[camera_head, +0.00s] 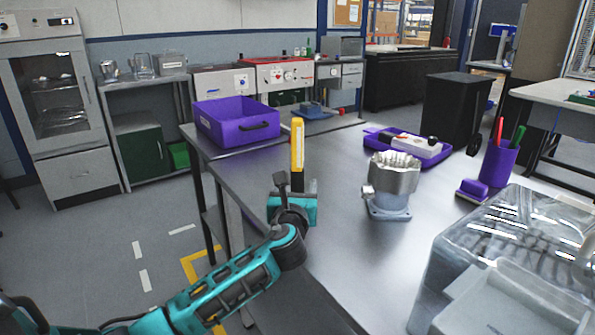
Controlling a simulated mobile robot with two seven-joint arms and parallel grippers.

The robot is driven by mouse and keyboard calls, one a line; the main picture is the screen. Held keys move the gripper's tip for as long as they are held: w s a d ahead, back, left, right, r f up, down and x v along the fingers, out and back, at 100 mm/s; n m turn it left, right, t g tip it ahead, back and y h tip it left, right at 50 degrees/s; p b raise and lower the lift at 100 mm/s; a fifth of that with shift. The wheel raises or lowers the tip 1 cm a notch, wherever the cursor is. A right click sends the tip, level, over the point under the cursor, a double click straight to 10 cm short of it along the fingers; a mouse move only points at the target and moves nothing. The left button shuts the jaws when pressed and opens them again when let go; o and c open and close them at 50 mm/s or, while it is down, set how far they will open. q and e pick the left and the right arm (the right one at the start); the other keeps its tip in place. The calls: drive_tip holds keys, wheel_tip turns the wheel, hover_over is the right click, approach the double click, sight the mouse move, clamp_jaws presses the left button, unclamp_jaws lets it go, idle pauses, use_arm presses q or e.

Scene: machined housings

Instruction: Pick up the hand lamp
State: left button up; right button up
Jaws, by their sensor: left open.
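The hand lamp (297,146) stands upright near the left edge of the metal table, yellow with a pale strip on its front. Its lower part looks dark and is partly hidden behind my left gripper. My left gripper (283,181) reaches in from the lower left, over the table's left edge. It is open and sits just in front of the lamp's lower part, a little to the left. I cannot tell whether it touches the lamp. My right gripper is not in view.
A purple bin (236,122) stands behind the lamp at the table's far left. A machined housing (391,185) stands right of the lamp. Farther right are a purple tray (434,154), a purple pen cup (497,165) and a clear-covered box (520,250). Bare tabletop (345,205) lies between lamp and housing.

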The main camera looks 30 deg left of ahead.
sight(297, 176)
use_arm(q)
drive_tip(key=shift+b+x, duration=0.7)
drive_tip(key=shift+x, duration=2.75)
drive_tip(key=shift+s+a+r, duration=0.1)
drive_tip(key=shift+a, duration=0.1)
drive_tip(key=c, duration=1.2)
